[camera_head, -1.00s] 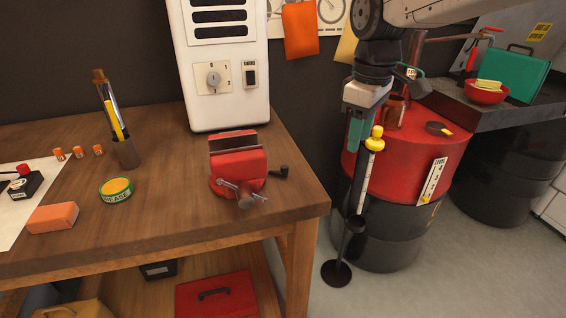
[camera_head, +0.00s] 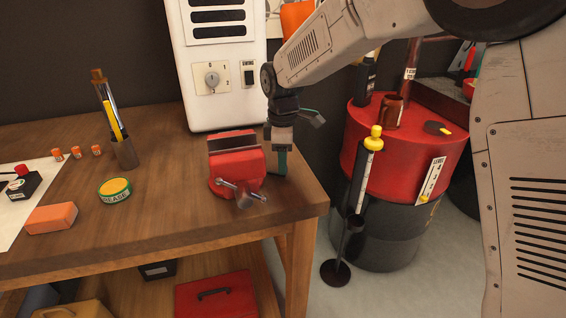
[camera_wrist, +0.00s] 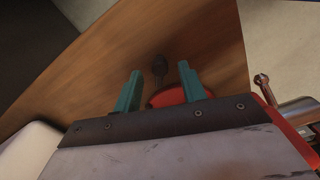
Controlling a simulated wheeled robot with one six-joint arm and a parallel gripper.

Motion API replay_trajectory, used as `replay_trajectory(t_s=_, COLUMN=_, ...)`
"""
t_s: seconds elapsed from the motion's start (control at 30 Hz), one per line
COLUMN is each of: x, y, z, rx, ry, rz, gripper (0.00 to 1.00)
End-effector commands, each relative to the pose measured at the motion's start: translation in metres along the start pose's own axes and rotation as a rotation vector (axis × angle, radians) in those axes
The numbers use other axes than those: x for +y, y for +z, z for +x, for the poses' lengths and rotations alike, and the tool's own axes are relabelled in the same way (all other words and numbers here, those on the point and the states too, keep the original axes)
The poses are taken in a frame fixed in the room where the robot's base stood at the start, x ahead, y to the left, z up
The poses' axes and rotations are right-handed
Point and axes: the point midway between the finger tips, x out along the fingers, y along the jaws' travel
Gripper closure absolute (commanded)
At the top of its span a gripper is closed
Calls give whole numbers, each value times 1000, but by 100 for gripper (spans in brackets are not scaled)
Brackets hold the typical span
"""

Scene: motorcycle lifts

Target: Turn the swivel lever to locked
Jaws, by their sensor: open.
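The red bench vise (camera_head: 236,168) sits near the right end of the wooden workbench, with its steel clamp screw and bar (camera_head: 240,194) facing front. The dark swivel lever is at the right side of its base; in the head view my gripper hides it. My gripper (camera_head: 281,164) points down just right of the vise. It also fills the middle of the wrist view (camera_wrist: 160,78), with its fingers apart and nothing held.
A white cabinet (camera_head: 222,105) with a knob stands behind the vise. A grease tin (camera_head: 115,190), an orange block (camera_head: 51,218) and a tool cup (camera_head: 125,153) stand to the left. A red-topped drum (camera_head: 420,150) stands beyond the bench's right edge.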

Motion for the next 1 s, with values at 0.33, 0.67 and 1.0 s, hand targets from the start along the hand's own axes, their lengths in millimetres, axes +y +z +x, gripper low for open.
replay_trajectory(t_s=0.33, x=0, y=0, z=14, rx=0, ry=1, rz=1, gripper=59)
replay_trajectory(t_s=0.67, x=0, y=0, z=13, rx=0, ry=0, rz=1, gripper=100)
replay_trajectory(t_s=1.0, x=-3, y=-1, z=13, rx=0, ry=1, rz=68, gripper=100)
